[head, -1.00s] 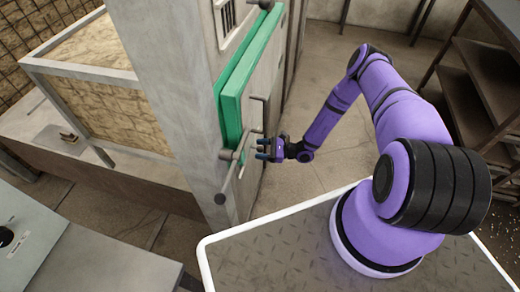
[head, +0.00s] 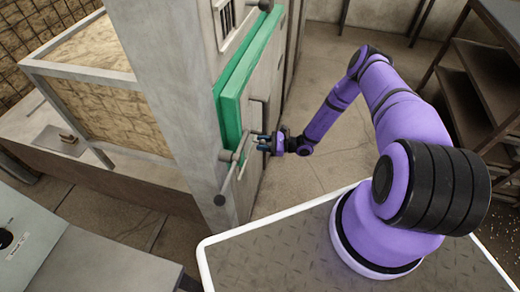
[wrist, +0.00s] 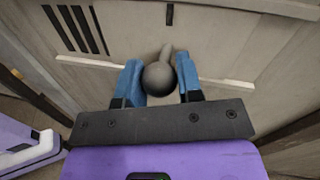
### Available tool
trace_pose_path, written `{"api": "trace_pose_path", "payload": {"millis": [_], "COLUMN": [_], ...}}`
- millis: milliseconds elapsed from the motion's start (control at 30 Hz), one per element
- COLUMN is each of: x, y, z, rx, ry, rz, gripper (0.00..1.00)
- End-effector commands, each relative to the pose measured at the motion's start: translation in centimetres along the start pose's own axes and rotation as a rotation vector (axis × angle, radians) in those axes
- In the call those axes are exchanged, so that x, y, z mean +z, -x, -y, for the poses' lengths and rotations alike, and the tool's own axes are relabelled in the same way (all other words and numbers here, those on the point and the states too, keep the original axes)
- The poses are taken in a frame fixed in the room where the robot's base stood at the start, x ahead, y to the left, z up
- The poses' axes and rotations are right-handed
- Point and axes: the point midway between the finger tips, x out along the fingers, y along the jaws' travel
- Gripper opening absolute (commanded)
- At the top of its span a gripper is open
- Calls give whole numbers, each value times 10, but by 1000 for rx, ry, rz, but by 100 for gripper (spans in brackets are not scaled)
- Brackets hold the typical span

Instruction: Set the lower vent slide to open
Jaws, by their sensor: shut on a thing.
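My gripper (wrist: 158,64) has its blue fingers on either side of a dark round knob (wrist: 158,79) in the wrist view and is shut on it. The knob stands on a short stem from a pale panel. Dark vertical vent slots (wrist: 76,28) show left of the knob, and a thin pale ledge (wrist: 230,84) runs behind it. The knob and lower slots cannot be made out there.
An upper slotted vent (head: 227,18) shows high on the unit. A bar handle with a round end (head: 220,199) sticks out left of my gripper. A dark shelf rack (head: 480,95) stands at right. Floor (head: 310,175) between them is clear.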

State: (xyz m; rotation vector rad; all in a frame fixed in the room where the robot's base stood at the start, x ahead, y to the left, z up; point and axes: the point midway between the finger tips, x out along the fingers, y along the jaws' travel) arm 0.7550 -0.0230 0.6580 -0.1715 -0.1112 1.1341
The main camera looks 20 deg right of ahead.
Motion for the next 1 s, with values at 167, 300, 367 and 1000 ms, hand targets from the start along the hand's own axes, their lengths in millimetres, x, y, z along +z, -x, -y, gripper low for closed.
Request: {"api": "trace_pose_path", "payload": {"millis": [167,300,367,1000], "x": [-1,-1,-1,-1], "y": [1,2,2,36], "z": [6,7,8,6], "rx": [0,-2,-3,-3], "ry": [0,2,3,0], "rz": [-1,-2,-3,-3], "gripper": [0,0,43,58]}}
